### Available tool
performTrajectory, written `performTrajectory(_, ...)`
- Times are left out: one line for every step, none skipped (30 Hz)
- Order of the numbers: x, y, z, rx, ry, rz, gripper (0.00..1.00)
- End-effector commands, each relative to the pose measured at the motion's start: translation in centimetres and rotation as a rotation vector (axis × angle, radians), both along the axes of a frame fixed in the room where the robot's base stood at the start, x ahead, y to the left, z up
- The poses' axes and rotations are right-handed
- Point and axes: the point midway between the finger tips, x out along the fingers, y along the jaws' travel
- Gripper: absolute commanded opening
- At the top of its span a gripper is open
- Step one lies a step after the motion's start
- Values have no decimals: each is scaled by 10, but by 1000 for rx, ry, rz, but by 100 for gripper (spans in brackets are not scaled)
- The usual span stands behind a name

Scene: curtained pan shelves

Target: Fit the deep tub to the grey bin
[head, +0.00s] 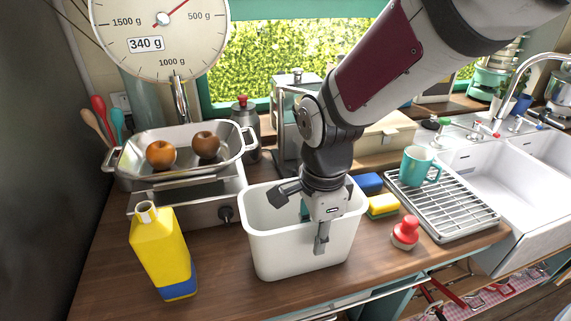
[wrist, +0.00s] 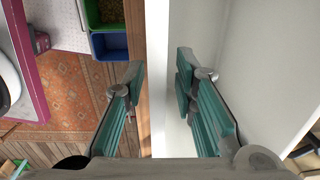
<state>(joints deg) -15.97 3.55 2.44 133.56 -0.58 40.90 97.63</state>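The deep tub (head: 300,253) is a white, open-topped rectangular container standing upright on the wooden counter. My gripper (head: 313,222) is at its near wall from above. In the wrist view, the pale wall of the tub (wrist: 157,90) runs between the two teal-padded fingers of my gripper (wrist: 164,88). One finger is outside the tub and the other is inside. Gaps show on both sides of the wall, so the gripper looks open. I cannot make out a grey bin in either view.
A yellow bottle (head: 160,250) and a scale with a metal pan (head: 178,178) of fruit stand left. Sponges (head: 383,206), a red-topped brush (head: 405,233) and a drying rack (head: 452,215) are right. Below, the wrist view shows green (wrist: 104,13) and blue (wrist: 109,45) containers and a rug (wrist: 80,90).

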Motion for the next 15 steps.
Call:
performTrajectory(0,2,-9,-2,6,2,26)
performTrajectory(1,3,-13,-1,6,2,26)
performTrajectory(1,2,-19,-2,6,2,26)
performTrajectory(2,2,-22,-2,5,2,26)
performTrajectory(2,2,-25,-2,5,2,26)
performTrajectory(2,2,-29,-1,4,2,26)
performTrajectory(2,2,-31,-1,3,2,26)
performTrajectory(2,2,-32,0,2,2,26)
performTrajectory(2,3,-33,0,1,2,26)
performTrajectory(2,3,-33,0,1,2,26)
performTrajectory(2,3,-33,0,1,2,26)
performTrajectory(3,3,-33,0,0,2,26)
performTrajectory(3,3,-33,0,0,2,26)
performTrajectory(2,3,-33,0,0,2,26)
performTrajectory(2,3,-33,0,0,2,26)
